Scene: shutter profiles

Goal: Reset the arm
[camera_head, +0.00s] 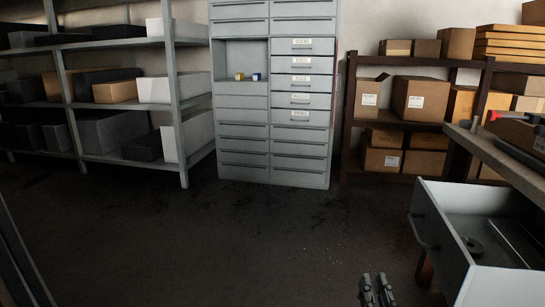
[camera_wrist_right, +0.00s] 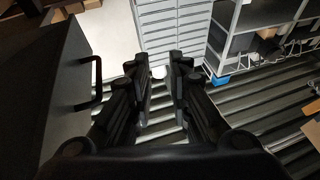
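My right gripper (camera_head: 377,290) shows at the bottom edge of the head view, low and to the left of a pulled-out grey drawer (camera_head: 447,240). In the right wrist view its two dark fingers (camera_wrist_right: 160,78) stand apart with a clear gap and nothing between them. The gripper is open and empty. My left gripper is not in view.
A grey drawer cabinet (camera_head: 300,178) stands at the back, with small yellow and blue items in an open bay. Shelves (camera_head: 184,120) stand left; a brown rack (camera_head: 346,125) with boxes stands right. A dark handle (camera_wrist_right: 88,82) is left of the gripper. The middle floor is clear.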

